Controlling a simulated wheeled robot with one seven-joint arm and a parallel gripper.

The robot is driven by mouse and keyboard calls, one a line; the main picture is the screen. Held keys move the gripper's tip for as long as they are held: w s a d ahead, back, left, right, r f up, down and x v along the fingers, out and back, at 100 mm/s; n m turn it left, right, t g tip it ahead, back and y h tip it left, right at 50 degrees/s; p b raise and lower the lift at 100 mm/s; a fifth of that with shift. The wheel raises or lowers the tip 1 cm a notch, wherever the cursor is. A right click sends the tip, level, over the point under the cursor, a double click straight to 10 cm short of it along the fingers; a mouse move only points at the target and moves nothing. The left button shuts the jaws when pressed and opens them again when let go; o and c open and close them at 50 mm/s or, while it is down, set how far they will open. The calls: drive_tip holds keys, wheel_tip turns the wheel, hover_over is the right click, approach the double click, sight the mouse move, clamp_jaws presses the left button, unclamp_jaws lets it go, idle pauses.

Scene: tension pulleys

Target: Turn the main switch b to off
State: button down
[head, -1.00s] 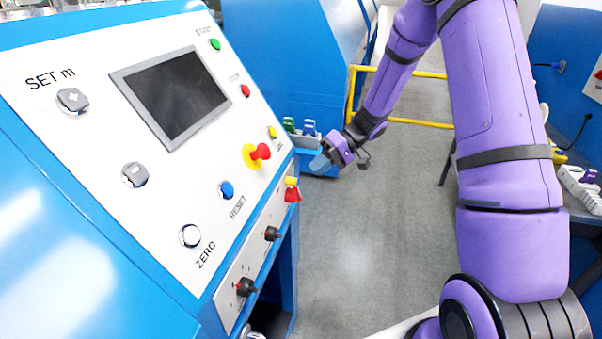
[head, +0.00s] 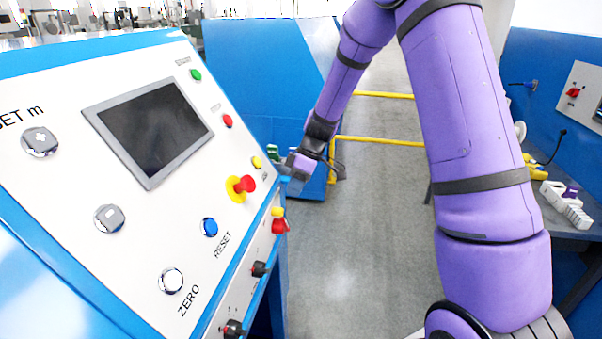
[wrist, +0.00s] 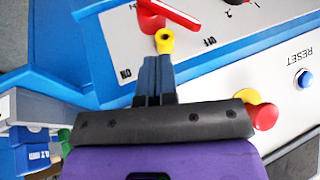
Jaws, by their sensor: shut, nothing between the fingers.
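A red switch (head: 279,226) with a yellow part sits on the lower front strip of the console, below the emergency stop. In the wrist view the red handle (wrist: 178,14) and its yellow part (wrist: 165,41) lie just beyond my fingertips, with printed ON and OFF marks either side. I cannot read a letter b on it. My gripper (head: 286,168) is at the console's right edge, above the switch in the head view. In the wrist view my gripper (wrist: 154,62) is shut and empty, its tips close to the yellow part; contact is unclear.
The console's red emergency stop (head: 244,184) and blue RESET button (head: 209,227) are nearby. Black-and-red knobs (head: 259,268) sit lower on the strip. Another red switch (head: 574,92) is on the right-hand panel. Grey floor (head: 350,255) lies open right of the console.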

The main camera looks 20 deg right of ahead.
sight(285, 219)
drive_tip(key=s+a+f, duration=0.1)
drive_tip(key=f, duration=0.1)
drive_tip(key=s+a+f, duration=0.1)
drive_tip(key=s+a, duration=0.1)
drive_tip(key=shift+f, duration=0.4)
drive_tip(key=shift+s+a+f+t+h, duration=0.25)
drive_tip(key=shift+s+a+t+h, duration=0.15)
drive_tip(key=shift+s+a+t, duration=0.35)
drive_tip(key=shift+d, duration=0.25)
